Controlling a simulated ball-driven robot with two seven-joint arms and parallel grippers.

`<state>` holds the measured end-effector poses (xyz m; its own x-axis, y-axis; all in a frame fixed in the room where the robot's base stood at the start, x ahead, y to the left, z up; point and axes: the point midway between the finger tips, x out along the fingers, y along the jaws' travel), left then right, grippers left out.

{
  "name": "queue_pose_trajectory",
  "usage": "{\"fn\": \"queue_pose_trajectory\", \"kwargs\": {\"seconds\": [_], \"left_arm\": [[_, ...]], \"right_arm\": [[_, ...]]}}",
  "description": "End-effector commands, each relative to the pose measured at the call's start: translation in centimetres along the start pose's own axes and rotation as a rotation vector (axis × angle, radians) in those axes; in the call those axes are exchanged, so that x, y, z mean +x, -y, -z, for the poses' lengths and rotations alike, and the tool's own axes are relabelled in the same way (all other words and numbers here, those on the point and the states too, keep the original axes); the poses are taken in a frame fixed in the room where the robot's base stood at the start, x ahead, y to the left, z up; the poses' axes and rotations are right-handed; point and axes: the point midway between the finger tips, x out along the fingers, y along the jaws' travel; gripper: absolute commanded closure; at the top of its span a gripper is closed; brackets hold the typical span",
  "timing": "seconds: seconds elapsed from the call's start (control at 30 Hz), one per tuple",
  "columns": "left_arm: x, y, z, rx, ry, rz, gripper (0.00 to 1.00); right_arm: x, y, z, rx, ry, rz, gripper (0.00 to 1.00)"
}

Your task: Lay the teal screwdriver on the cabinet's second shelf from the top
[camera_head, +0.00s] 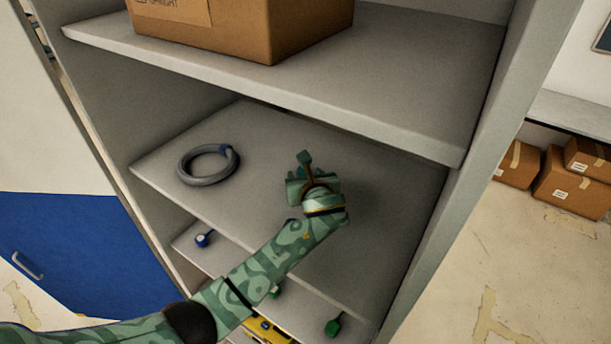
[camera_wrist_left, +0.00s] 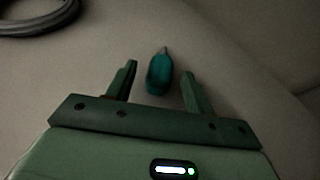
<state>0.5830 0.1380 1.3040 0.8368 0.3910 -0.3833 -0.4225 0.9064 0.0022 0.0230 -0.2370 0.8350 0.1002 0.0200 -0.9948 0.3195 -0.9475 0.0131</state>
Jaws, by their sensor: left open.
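The teal screwdriver (camera_wrist_left: 159,76) lies on a grey shelf surface in the left wrist view, its handle toward me and its shaft pointing away. My left gripper (camera_wrist_left: 159,69) is open, with one finger on each side of the handle and a gap on both sides. In the head view my left gripper (camera_head: 303,178) is over the cabinet shelf (camera_head: 250,130) that holds a grey coil, one level below the shelf (camera_head: 390,112) with a cardboard box. The screwdriver is hard to tell from the green gripper there. My right gripper is not in view.
The grey coil (camera_head: 184,177) lies left of my gripper, and the cardboard box (camera_head: 290,30) stands above. A lower shelf holds a small blue-and-white item (camera_head: 204,240) and a green-handled item (camera_head: 334,327). The cabinet side wall (camera_head: 485,130) bounds the right. Shelf space right of my gripper is bare.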

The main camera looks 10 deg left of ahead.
Motion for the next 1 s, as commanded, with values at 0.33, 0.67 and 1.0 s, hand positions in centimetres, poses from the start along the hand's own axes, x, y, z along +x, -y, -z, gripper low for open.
{"fn": "queue_pose_trajectory", "kwargs": {"seconds": [0.33, 0.67, 1.0], "left_arm": [[-5.7, 0.1, -0.2, -0.003, -0.002, 0.005, 0.48], [-11.4, 0.1, 0.0, -0.002, -0.001, 0.001, 0.48], [-11.9, 0.0, -0.1, -0.001, 0.001, -0.001, 0.48]], "right_arm": [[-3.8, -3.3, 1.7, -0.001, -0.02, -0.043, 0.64], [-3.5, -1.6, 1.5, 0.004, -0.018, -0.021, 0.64], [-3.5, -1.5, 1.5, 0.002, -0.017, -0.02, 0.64]]}}
